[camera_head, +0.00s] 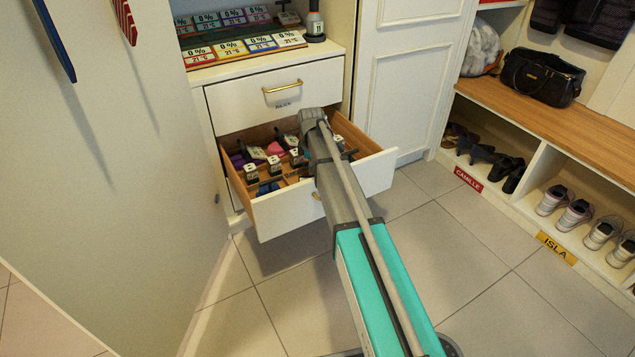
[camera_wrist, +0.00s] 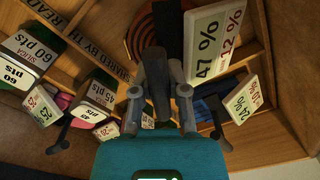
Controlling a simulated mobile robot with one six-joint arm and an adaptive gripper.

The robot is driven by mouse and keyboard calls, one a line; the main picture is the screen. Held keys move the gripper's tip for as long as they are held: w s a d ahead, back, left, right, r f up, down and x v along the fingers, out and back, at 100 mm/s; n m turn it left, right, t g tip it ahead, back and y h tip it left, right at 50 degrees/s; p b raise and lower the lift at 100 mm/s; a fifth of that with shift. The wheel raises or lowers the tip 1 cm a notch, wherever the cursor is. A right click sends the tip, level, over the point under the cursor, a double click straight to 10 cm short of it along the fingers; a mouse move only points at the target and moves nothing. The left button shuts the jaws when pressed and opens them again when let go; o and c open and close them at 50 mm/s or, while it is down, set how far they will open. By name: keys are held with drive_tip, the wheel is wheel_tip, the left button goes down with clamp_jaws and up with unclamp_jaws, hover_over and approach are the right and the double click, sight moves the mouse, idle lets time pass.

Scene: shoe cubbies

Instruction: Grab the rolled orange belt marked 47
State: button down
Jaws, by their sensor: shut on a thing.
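In the wrist view the rolled orange belt (camera_wrist: 136,36), a coil of orange and dark rings, is in a wooden compartment of the open drawer (camera_head: 286,213). A white card (camera_wrist: 212,40) reading 47 % and 12 % stands beside it. In the head view my arm reaches into the drawer and hides the belt and fingertips.
Other compartments hold cards such as 60 pts (camera_wrist: 27,57), 45 pts (camera_wrist: 100,92) and 24 % (camera_wrist: 242,100). A closed drawer (camera_head: 273,98) is above. Shoes and a black bag (camera_head: 541,77) are at the right. The tiled floor in front is clear.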

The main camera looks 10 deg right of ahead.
drive_tip(key=shift+r, duration=0.15)
wheel_tip(320, 180, up, 10)
drive_tip(key=p, duration=1)
idle(0.7)
